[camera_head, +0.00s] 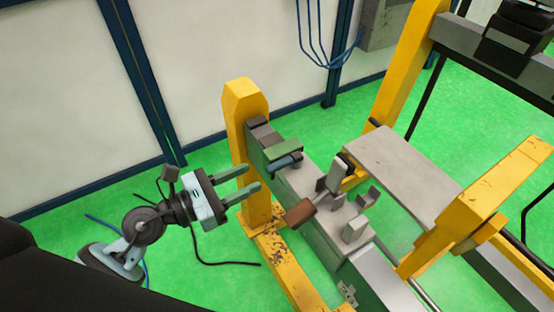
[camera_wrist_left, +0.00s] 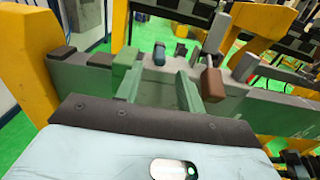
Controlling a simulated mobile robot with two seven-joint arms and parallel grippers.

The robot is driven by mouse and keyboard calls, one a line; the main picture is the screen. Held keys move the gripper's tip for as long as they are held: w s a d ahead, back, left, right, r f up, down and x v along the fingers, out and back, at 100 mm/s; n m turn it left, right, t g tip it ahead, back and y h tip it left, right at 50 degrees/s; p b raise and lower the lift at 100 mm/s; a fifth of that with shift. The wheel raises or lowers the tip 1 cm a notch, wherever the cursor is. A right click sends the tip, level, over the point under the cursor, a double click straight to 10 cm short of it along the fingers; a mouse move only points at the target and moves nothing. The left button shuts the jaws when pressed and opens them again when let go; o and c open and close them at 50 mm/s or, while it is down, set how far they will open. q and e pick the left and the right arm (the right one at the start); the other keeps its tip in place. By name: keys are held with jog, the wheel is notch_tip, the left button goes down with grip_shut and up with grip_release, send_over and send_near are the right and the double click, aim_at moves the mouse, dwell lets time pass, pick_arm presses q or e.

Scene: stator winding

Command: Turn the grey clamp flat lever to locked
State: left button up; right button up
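A grey flat lever (camera_head: 336,174) stands tilted up from the clamp fixture on the grey beam. It also shows at the top of the left wrist view (camera_wrist_left: 217,33). A brown block (camera_head: 299,212) sits at the near side of the clamp, below the lever; it also shows in the left wrist view (camera_wrist_left: 211,82). My left gripper (camera_head: 254,179) is open and empty, to the left of the lever and apart from it. Its two greenish fingers point toward the beam, with a clear gap between them in the left wrist view (camera_wrist_left: 158,84). My right gripper is not in view.
The grey beam (camera_head: 318,225) runs between yellow posts (camera_head: 245,110). A green block (camera_head: 283,150) and a blue cylinder (camera_head: 286,163) sit on it, left of the lever. Small grey blocks (camera_head: 355,229) stand to the lever's right. Green floor is open around my left gripper.

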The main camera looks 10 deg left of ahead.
aim_at(266, 169)
pick_arm(q)
jog(key=shift+w+d+r, duration=0.15)
jog(key=shift+w+d, duration=0.25)
jog(key=shift+d, duration=0.05)
jog(key=p+x, duration=0.1)
jog(key=x, duration=0.4)
jog(key=shift+x, duration=0.8)
grip_shut()
